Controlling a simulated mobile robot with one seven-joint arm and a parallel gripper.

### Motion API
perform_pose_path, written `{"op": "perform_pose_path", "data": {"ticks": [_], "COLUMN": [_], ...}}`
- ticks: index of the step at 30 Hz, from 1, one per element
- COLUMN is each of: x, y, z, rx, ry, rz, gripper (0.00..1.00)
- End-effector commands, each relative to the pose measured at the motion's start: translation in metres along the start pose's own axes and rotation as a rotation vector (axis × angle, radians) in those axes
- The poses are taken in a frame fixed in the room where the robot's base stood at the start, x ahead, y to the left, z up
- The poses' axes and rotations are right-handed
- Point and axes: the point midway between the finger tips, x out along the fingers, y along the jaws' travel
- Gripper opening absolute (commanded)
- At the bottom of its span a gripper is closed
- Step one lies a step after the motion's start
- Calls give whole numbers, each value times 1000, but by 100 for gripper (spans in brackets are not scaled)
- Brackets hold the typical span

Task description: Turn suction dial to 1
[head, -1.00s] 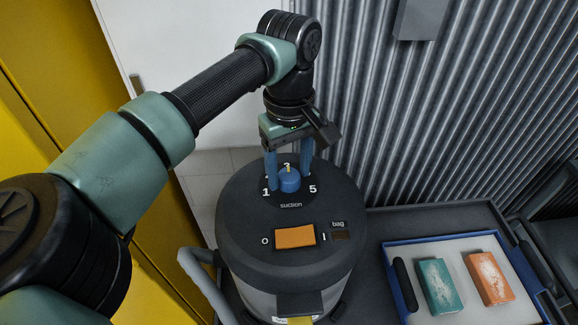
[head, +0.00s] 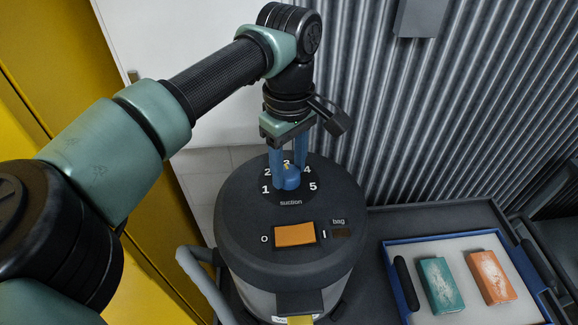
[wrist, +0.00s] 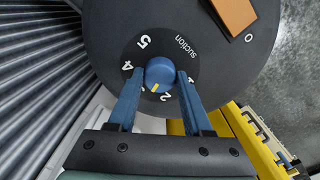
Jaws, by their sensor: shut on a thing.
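The blue suction dial (head: 287,181) is a round knob with a yellow pointer mark, on top of a dark vacuum lid (head: 240,210). It also shows in the wrist view (wrist: 160,72). White numbers 1 to 5 ring it, with 1 at the left and 5 at the right in the head view. In the wrist view my gripper (wrist: 159,75) partly covers the numbers.
An orange rocker switch (head: 295,235) lies on the lid in front of the dial. A blue-edged tray (head: 405,303) with a green block (head: 440,285) and an orange block (head: 490,276) is at the right. A corrugated wall (head: 440,120) stands close behind.

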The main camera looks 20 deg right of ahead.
Motion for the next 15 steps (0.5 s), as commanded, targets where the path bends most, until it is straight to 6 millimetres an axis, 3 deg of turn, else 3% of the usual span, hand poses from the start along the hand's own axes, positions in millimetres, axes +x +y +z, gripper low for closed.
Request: {"op": "perform_pose_path", "data": {"ticks": [15], "x": [0], "y": [0], "z": [-1], "rx": [-490], "ry": [4], "rz": [2], "gripper": [0]}}
